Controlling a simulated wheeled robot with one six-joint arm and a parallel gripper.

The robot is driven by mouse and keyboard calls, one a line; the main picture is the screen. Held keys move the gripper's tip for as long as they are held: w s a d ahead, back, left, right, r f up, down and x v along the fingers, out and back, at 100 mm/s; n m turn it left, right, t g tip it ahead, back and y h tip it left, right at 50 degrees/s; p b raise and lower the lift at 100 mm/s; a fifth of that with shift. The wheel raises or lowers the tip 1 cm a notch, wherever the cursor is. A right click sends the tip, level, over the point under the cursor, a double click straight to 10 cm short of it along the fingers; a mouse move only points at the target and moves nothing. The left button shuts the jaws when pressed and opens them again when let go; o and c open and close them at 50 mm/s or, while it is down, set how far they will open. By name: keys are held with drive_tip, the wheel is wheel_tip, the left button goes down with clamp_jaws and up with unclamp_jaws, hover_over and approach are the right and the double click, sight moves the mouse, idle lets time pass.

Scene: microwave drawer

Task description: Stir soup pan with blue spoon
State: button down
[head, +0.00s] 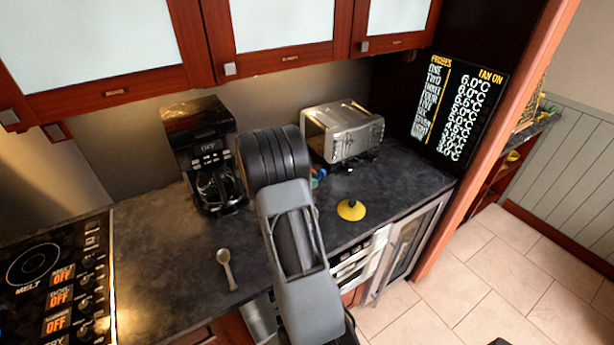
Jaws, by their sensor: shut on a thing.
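I cannot make out the soup pan in the head view. No clearly blue spoon shows; a pale grey-beige spoon (227,268) lies on the dark counter left of my arm. A small blue and green item (318,176) peeks out just right of my arm, mostly hidden, and I cannot tell what it is. My arm rises through the middle of the picture over the counter. My gripper's fingers do not show; they are hidden behind the arm or out of view.
A stove (50,285) with a round burner is at the left. A black coffee maker (207,155) and a silver toaster (342,132) stand at the back of the counter (160,250). A yellow round item (351,209) lies right of my arm. Cabinets (290,40) hang above.

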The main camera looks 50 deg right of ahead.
drive_tip(key=shift+f, duration=0.75)
wheel_tip(320, 180, down, 7)
drive_tip(key=b, duration=0.4)
drive_tip(key=shift+f, duration=0.2)
drive_tip(key=shift+b, duration=0.3)
drive_tip(key=shift+s+d, duration=0.1)
drive_tip(key=shift+d, duration=0.1)
